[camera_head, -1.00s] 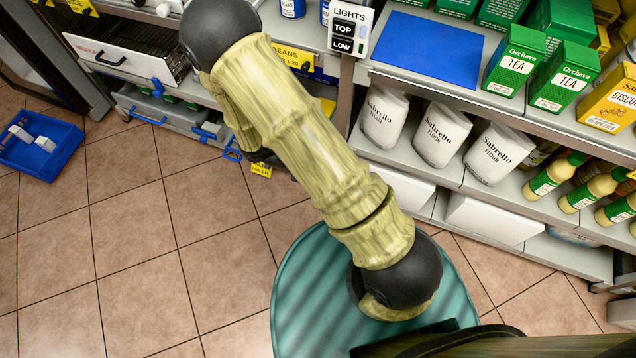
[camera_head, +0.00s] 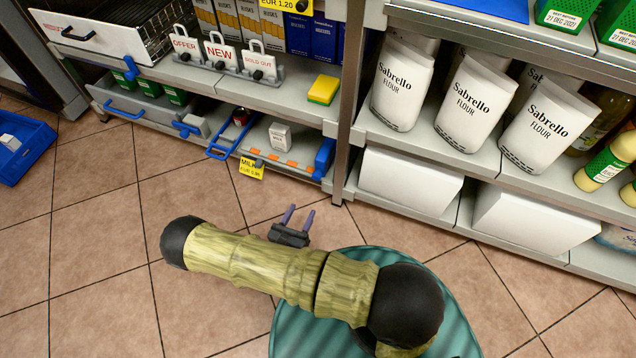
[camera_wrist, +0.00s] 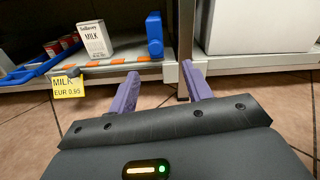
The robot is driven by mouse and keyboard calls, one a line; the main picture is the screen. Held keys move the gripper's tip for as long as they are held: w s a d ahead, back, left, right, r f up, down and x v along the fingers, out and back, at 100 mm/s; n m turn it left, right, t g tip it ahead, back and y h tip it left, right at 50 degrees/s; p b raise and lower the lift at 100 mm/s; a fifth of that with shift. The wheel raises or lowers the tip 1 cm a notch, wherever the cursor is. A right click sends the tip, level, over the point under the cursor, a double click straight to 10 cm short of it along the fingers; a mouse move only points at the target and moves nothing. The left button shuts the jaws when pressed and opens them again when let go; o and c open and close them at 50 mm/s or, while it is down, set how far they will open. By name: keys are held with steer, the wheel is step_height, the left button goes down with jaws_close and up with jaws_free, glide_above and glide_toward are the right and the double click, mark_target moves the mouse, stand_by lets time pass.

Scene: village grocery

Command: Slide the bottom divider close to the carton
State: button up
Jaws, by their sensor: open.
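A white milk carton (camera_head: 280,137) stands on the bottom shelf (camera_head: 262,154); in the wrist view the carton (camera_wrist: 95,38) reads "MILK". A blue upright divider (camera_head: 323,158) stands to its right with a gap between; it also shows in the wrist view (camera_wrist: 154,35). A low blue divider or frame (camera_head: 228,135) lies to the carton's left and also shows in the wrist view (camera_wrist: 40,68). My gripper (camera_head: 298,214) is open and empty, low in front of the shelf; in the wrist view its purple fingers (camera_wrist: 160,72) are apart, below the right blue divider, touching nothing visible.
Orange-and-white stripes mark the shelf's front edge. A yellow milk price tag (camera_head: 250,168) hangs there. A grey shelf post (camera_head: 347,120) stands right of the divider, with white boxes (camera_head: 408,180) beyond it. The tiled floor before the shelf is clear.

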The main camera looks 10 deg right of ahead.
mark_target(315, 179)
steer(key=shift+a+f+n+y, duration=0.3)
steer(key=shift+f+n+y, duration=0.1)
steer(key=shift+f, duration=0.35)
steer(key=b+x, duration=0.1)
steer(key=x, duration=0.4)
steer(key=b+x, duration=0.2)
steer(key=x, duration=0.4)
steer(key=b+x, duration=0.2)
steer(key=x, duration=0.3)
steer(key=shift+w+d+r, duration=0.25)
steer(key=shift+w, duration=0.05)
steer(key=shift+w+d+r, duration=0.1)
steer(key=shift+w+d, duration=0.1)
steer(key=shift+w, duration=0.1)
